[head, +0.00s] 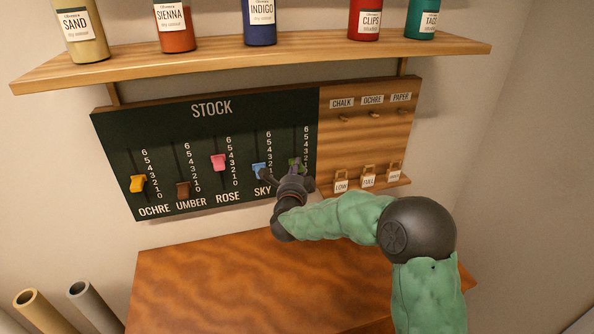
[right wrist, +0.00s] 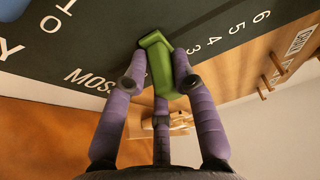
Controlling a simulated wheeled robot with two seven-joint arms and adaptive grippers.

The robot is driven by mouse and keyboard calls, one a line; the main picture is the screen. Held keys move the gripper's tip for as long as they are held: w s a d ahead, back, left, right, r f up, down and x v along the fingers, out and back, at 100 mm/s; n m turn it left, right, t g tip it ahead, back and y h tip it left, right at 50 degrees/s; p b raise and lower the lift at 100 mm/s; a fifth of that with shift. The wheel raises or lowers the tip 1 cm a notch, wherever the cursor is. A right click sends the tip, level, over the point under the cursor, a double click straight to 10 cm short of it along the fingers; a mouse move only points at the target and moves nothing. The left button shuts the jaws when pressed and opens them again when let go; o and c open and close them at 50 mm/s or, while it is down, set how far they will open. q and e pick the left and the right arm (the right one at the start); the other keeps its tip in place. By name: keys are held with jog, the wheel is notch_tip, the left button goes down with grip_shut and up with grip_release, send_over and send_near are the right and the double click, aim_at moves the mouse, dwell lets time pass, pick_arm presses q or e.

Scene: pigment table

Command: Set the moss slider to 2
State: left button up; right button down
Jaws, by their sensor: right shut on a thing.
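The moss slider is a green knob (head: 296,162) in the rightmost slot of the dark STOCK board (head: 212,130). In the head view it is partly hidden behind my right gripper (head: 288,178), low in its slot. In the right wrist view the green knob (right wrist: 157,60) sits between the purple fingers of my right gripper (right wrist: 158,80), which is shut on it. The 6 to 3 marks show in the wrist view, above the knob along the scale. The marks right beside the knob are covered, so its exact value cannot be read. My left gripper is not in view.
The blue SKY knob (head: 259,170) is close on the left, with the pink ROSE knob (head: 218,162) beyond. A wooden panel (head: 350,140) with pegs and hanging tags adjoins on the right. A shelf of bottles (head: 210,62) runs above; the wooden table (head: 210,270) below is bare.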

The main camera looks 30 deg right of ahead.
jog(key=c, duration=1)
grip_release()
jog(key=v, duration=1.2)
